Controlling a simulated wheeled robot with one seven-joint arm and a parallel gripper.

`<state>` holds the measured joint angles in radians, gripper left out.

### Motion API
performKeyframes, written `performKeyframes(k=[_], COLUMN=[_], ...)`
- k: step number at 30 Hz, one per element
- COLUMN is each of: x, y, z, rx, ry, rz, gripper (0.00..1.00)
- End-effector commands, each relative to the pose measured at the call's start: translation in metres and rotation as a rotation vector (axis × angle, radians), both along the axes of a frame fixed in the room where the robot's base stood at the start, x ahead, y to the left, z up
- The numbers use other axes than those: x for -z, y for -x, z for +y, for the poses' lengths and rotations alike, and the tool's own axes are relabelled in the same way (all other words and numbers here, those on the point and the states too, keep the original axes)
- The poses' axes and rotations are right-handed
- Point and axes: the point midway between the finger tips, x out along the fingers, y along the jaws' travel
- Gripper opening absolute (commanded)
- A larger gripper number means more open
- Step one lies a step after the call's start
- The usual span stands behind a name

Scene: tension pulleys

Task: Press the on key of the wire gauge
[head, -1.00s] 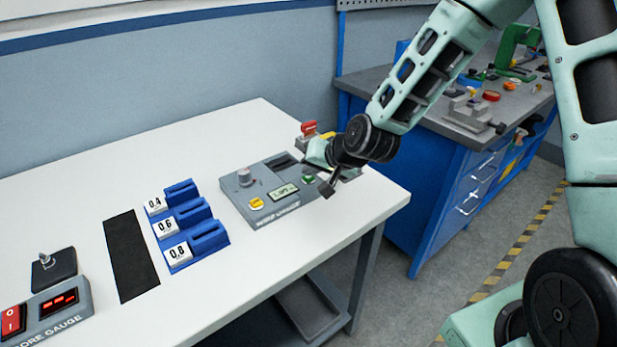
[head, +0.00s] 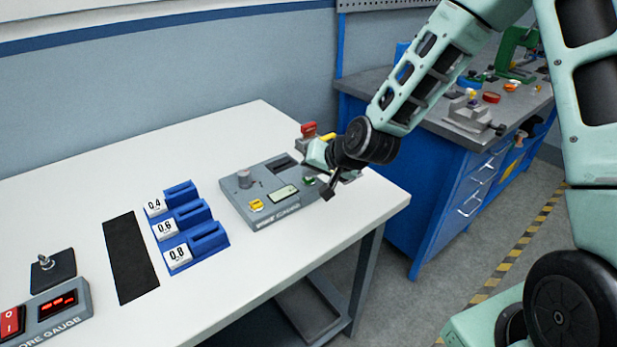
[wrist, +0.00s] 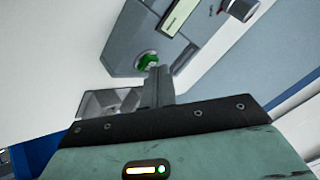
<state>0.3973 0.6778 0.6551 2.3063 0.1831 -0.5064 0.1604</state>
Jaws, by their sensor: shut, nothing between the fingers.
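The wire gauge (head: 262,218) is a flat grey box near the right end of the white table. It has a small display (head: 284,192), a yellow key (head: 256,204), a grey knob (head: 244,178) and a green key (head: 309,181). The display also shows in the wrist view (wrist: 182,17), where I cannot read it. My gripper (head: 327,194) is shut and empty over the right side of the gauge. In the wrist view, the fingertips (wrist: 154,72) overlap the lower edge of the green key (wrist: 147,60). I cannot tell whether they touch it.
Blue holders (head: 206,238) marked 0.4, 0.6 and 0.8 stand left of the gauge, beside a black strip (head: 130,256). Another gauge (head: 62,318) with a red switch is at the front left. A red-topped item (head: 308,129) stands behind my gripper. A blue workbench (head: 440,175) is at right.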

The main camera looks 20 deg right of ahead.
Motion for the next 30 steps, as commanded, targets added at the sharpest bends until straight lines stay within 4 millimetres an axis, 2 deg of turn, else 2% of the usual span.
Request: performKeyframes(k=[5,19,30], x=[-0.012,-0.016,-0.052], y=[0.0,0.0,0.0], z=[0.0,0.0,0.0], rx=[-0.001,-0.001,0.0], ry=[0.001,0.001,0.001], rz=[0.0,0.0,-0.002], gripper=[0.0,0.0,0.0])
